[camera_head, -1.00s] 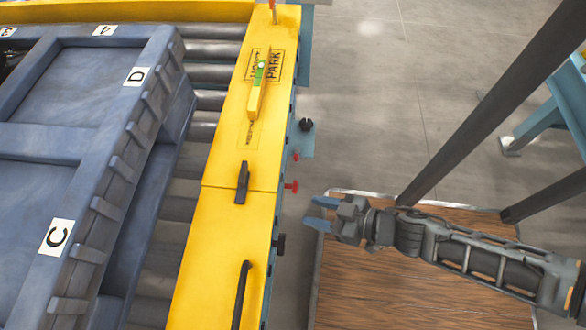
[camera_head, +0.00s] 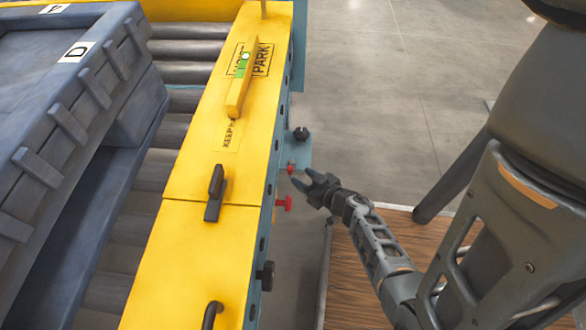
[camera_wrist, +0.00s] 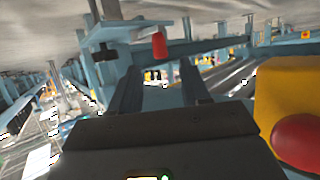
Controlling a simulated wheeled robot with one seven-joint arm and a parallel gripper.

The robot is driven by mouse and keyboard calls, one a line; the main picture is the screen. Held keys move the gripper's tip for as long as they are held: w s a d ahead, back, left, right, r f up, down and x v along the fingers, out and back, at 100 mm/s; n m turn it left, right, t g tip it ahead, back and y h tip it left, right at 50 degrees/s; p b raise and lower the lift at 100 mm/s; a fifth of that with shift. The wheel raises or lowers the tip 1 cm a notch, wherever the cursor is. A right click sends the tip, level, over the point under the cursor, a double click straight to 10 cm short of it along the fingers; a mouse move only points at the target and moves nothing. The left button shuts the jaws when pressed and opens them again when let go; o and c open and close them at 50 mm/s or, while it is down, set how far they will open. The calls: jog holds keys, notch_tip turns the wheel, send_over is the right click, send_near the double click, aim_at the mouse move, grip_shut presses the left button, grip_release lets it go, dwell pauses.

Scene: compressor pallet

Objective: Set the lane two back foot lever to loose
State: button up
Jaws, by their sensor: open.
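Two small red handles stick out from the outer side of the yellow conveyor rail. The far red handle (camera_head: 291,168) is just left of my gripper (camera_head: 301,180), and the near red handle (camera_head: 284,203) is slightly lower. I cannot tell which one, if either, is the lane two back foot lever; no lane label is readable. My gripper is open and empty, its fingers toward the rail. In the wrist view, a red cylinder (camera_wrist: 159,46) is beyond and between the fingers of my gripper (camera_wrist: 163,82). A larger red knob (camera_wrist: 300,142) is close at the right.
The yellow rail (camera_head: 190,240) carries a black latch (camera_head: 215,193), a level-like yellow bar (camera_head: 238,88) and a black handle (camera_head: 211,314). Black knobs (camera_head: 301,133) and (camera_head: 266,275) project from its side. A blue-grey pallet (camera_head: 75,110) lies on rollers. Grey floor is open beyond.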

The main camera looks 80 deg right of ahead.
aim_at(292, 171)
jog(key=b+x, duration=0.3)
jog(key=x, duration=0.4)
jog(key=shift+w+d, duration=0.15)
jog(key=shift+w, duration=0.05)
jog(key=shift+c, duration=0.2)
grip_shut()
